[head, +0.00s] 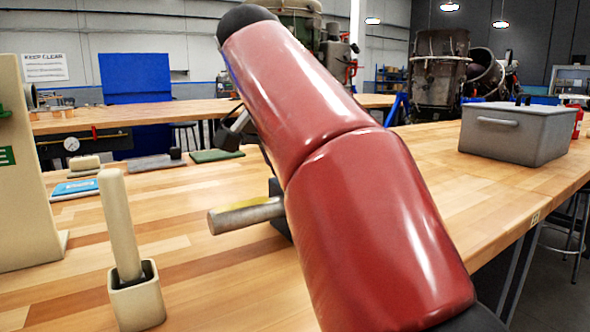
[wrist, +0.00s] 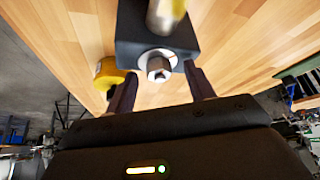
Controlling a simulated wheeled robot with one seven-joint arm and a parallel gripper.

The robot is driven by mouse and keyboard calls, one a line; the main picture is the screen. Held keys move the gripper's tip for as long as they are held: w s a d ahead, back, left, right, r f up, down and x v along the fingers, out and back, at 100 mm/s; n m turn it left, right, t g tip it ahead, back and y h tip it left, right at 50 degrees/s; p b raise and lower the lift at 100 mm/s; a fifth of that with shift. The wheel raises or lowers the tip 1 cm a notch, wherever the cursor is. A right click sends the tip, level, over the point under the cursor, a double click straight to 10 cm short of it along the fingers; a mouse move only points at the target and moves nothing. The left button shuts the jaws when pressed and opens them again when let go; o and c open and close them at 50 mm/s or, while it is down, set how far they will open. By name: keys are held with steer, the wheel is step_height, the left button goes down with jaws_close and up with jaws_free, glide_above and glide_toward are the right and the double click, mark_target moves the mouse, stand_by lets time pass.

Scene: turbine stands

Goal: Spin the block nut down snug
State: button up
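In the wrist view a dark block (wrist: 182,38) carries a silver hex nut (wrist: 158,67) on a pale round washer at its near face. A metal cylinder (wrist: 166,14) stands out from the block above the nut. My gripper (wrist: 160,68) is open, with one dark finger on each side of the nut and gaps to both. In the head view my red arm hides the nut and most of the block. The cylinder (head: 246,214) sticks out to the left of the arm, with a dark edge of the block (head: 281,225) behind it.
A yellow round part (wrist: 107,74) lies close to the left finger. On the bench (head: 200,265) stand a cream holder with an upright handle (head: 136,300) and a cream panel (head: 22,200) at left. A grey case (head: 515,133) stands at right. The near bench middle is clear.

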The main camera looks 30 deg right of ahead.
steer(key=shift+o, duration=0.9)
steer(key=shift+r, duration=2.5)
